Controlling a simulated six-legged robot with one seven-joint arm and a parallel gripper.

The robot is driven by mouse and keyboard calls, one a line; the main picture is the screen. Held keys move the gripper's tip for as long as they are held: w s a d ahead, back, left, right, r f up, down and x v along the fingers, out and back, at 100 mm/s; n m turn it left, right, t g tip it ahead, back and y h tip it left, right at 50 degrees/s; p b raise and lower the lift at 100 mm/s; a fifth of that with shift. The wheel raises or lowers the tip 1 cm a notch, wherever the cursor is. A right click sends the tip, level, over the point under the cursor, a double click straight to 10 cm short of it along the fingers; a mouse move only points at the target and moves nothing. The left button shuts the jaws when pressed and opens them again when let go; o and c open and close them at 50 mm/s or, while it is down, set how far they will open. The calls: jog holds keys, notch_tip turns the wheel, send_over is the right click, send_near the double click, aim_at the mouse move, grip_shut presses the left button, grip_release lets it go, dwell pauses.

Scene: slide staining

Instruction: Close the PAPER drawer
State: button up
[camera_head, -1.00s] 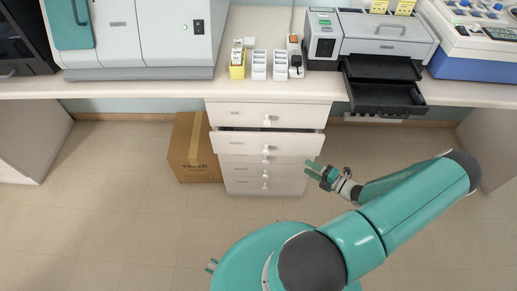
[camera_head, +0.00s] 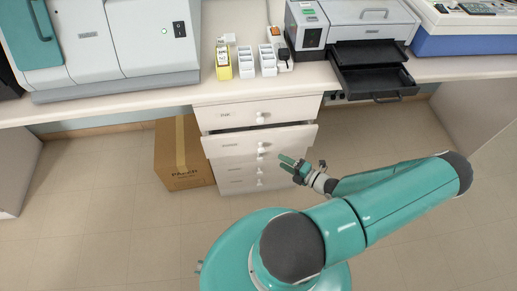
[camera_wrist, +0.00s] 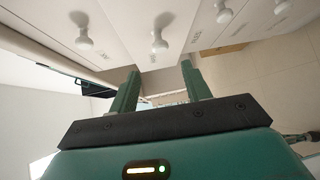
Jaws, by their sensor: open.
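The white drawer unit (camera_head: 235,180) stands under the counter. Its second drawer from the top (camera_head: 220,149) is pulled out, with a dark gap above its front; its small label is too blurred to read for certain. A round white knob (camera_head: 262,147) sits on that front. The other drawers look shut. My gripper (camera_head: 286,162) is open and empty, in front of the unit's right side and a little below the open drawer's knob in the picture. In the wrist view, both fingers of my gripper (camera_wrist: 160,88) are apart, with several white knobs (camera_wrist: 160,42) beyond them.
A cardboard box (camera_head: 178,165) stands on the floor left of the drawers. Above, the counter (camera_head: 110,103) holds slide racks (camera_head: 246,62), a yellow box (camera_head: 223,66) and a printer (camera_head: 360,30) with its black tray (camera_head: 375,80) out. Floor to the right is clear.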

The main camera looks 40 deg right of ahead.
aim_at(264, 151)
jog(key=x, duration=1.1)
jog(key=shift+w, duration=0.35)
jog(key=shift+f, duration=0.1)
grip_shut()
jog(key=shift+w, duration=0.1)
